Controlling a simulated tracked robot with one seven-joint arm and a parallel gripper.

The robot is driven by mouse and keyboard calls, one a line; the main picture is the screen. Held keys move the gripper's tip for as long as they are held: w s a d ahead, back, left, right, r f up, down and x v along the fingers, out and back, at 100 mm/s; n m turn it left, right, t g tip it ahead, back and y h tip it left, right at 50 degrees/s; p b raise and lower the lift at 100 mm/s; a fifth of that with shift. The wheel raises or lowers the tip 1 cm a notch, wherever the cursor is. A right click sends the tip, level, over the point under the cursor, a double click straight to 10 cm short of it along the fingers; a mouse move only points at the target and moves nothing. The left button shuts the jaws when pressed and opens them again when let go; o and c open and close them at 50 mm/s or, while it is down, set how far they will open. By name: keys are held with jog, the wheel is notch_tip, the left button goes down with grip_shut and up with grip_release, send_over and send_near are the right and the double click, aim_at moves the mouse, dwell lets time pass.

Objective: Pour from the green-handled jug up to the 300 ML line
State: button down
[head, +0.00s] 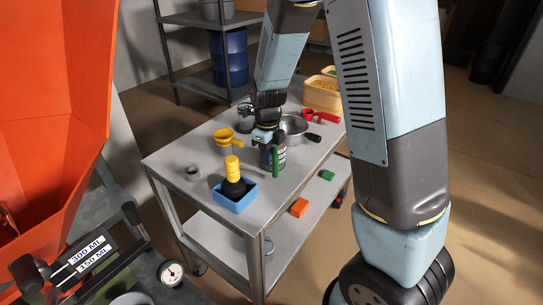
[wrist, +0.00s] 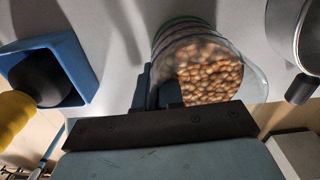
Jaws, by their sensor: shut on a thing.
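The green-handled jug (head: 281,157) stands upright at the front part of the grey cart's top, its green handle towards the camera. In the wrist view the clear jug (wrist: 222,62) shows brown, bean-like pieces inside. My gripper (head: 265,136) is at the jug's upper part and shut on it; a finger also shows against the jug in the wrist view (wrist: 160,92). A 300 ML label (head: 87,248) sits above a 150 ML label (head: 93,262) on a dark bracket at lower left. A grey round vessel (head: 131,299) is partly cut off below it.
A blue box (head: 232,203) with a yellow-handled black tool (head: 233,178) is just left of the jug. A yellow scoop (head: 225,138), metal pan (head: 294,125), red scoop (head: 318,117) and yellow bin (head: 322,95) are behind. An orange hopper (head: 50,110) and dial gauge (head: 171,273) are at left.

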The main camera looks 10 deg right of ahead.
jog(key=shift+r, duration=0.1)
jog(key=shift+r, duration=2.4)
jog(key=c, duration=1.8)
grip_release()
grip_shut()
